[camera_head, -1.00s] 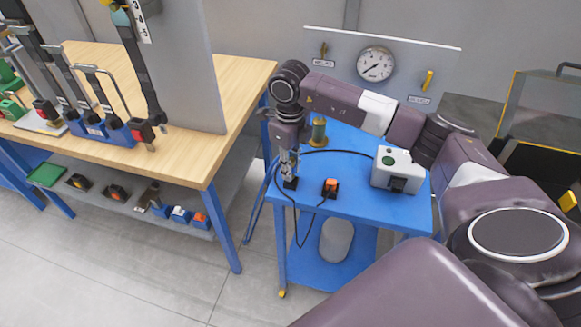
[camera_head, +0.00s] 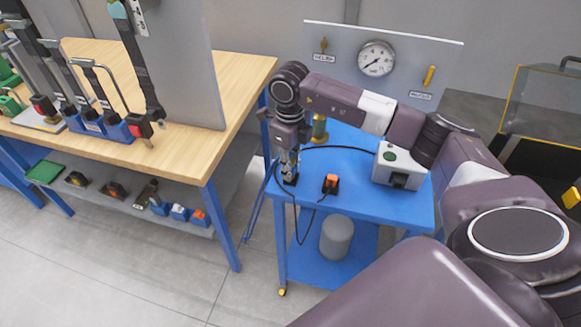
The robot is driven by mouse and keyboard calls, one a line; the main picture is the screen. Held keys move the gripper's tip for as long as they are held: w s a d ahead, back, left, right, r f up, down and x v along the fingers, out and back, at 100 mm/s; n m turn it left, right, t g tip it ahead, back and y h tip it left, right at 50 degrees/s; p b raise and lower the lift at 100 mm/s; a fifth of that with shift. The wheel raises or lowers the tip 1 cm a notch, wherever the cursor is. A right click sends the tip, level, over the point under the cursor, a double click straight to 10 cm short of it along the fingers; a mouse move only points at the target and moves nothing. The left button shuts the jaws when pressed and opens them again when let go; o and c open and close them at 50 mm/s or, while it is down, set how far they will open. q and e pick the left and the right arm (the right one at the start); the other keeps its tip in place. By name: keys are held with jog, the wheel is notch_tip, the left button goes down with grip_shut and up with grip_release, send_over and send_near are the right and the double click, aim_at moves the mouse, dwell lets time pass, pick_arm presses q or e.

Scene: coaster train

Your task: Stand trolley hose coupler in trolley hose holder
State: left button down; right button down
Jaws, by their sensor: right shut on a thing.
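My right gripper (camera_head: 289,168) points down over the left part of the blue trolley top (camera_head: 368,202). It is shut on the trolley hose coupler, which the fingers largely hide. A dark piece shows at the fingertips; I cannot tell whether it is part of the coupler or the trolley hose holder under it. A thin black hose (camera_head: 300,240) hangs in a loop over the trolley's front edge, between the gripper and a small black-and-orange piece (camera_head: 331,184) on the trolley. I cannot tell whether the coupler touches the trolley. My left gripper is not in view.
A white box (camera_head: 396,167) stands on the trolley's right side, and a brass cylinder (camera_head: 320,128) behind the gripper. A gauge panel (camera_head: 400,60) rises behind. A wooden bench (camera_head: 185,155) with a grey upright panel (camera_head: 185,75) is at left.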

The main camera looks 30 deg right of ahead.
dwell(0.5)
jog(key=shift+r+p, duration=0.65)
jog(key=shift+r, duration=0.4)
jog(key=shift+b, duration=0.3)
dwell(1.2)
jog(key=shift+f+b, duration=0.95)
jog(key=shift+f, duration=0.2)
jog(key=shift+r, duration=0.15)
dwell(0.6)
jog(key=shift+r+p, duration=0.75)
jog(key=shift+r, duration=0.3)
